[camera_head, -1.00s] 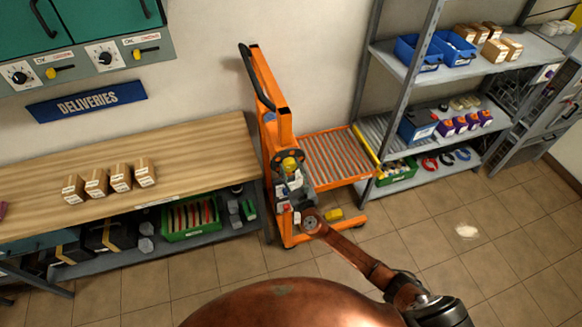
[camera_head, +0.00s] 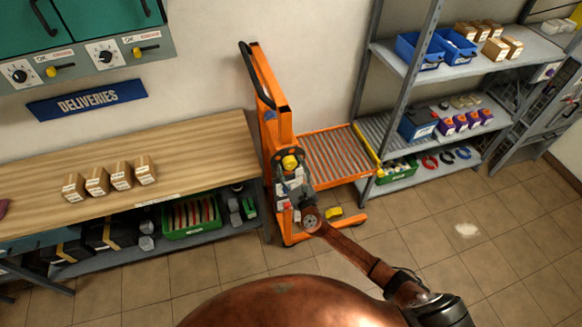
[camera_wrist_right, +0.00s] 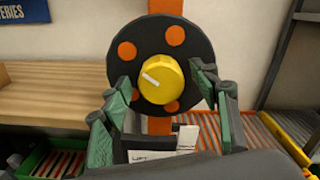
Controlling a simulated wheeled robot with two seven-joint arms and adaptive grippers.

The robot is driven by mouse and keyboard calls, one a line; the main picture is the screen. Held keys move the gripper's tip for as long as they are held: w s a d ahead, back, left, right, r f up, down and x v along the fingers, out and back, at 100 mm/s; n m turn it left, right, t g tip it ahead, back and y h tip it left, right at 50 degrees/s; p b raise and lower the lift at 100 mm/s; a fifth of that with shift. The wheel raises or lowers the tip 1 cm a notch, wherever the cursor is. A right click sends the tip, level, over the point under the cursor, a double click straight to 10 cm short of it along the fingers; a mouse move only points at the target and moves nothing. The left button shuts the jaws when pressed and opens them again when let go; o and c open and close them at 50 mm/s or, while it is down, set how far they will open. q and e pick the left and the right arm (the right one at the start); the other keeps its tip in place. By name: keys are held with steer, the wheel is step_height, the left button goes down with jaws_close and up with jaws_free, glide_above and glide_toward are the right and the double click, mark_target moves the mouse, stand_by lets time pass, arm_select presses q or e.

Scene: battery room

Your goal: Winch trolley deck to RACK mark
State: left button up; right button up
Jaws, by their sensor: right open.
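The orange winch trolley (camera_head: 281,125) stands between the bench and the rack. Its roller deck (camera_head: 329,158) reaches right to the rack, close to a yellow strip (camera_head: 367,148) at the rack's shelf edge. A black winch disc with orange spots (camera_wrist_right: 128,62) carries a yellow knob (camera_wrist_right: 160,78) with a white pointer line; the knob also shows in the head view (camera_head: 290,162). My right gripper (camera_wrist_right: 166,92) is open, its green-padded fingers on either side of the knob, with gaps seen. In the head view my right gripper (camera_head: 294,185) partly covers the winch. My left gripper is out of view.
A wooden bench (camera_head: 200,160) with several small boxes is at the left. The grey rack (camera_head: 402,75) with blue bins is at the right. A yellow item (camera_head: 334,213) lies low by the trolley base. The tiled floor at the right is clear.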

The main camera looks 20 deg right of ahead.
steer(key=shift+s, duration=0.15)
steer(key=s, duration=1.1)
steer(key=shift+s+d, duration=0.25)
steer(key=shift+s, duration=0.15)
steer(key=w+m+b, duration=0.2)
steer(key=w+m, duration=0.2)
steer(key=m, duration=0.8)
steer(key=w+m+b, duration=0.2)
steer(key=w+m, duration=0.2)
steer(key=m, duration=0.8)
steer(key=w+m+b, duration=0.3)
steer(key=w+m, duration=0.2)
steer(key=m, duration=0.7)
steer(key=shift+a+f, duration=0.15)
steer(key=shift+a, duration=0.05)
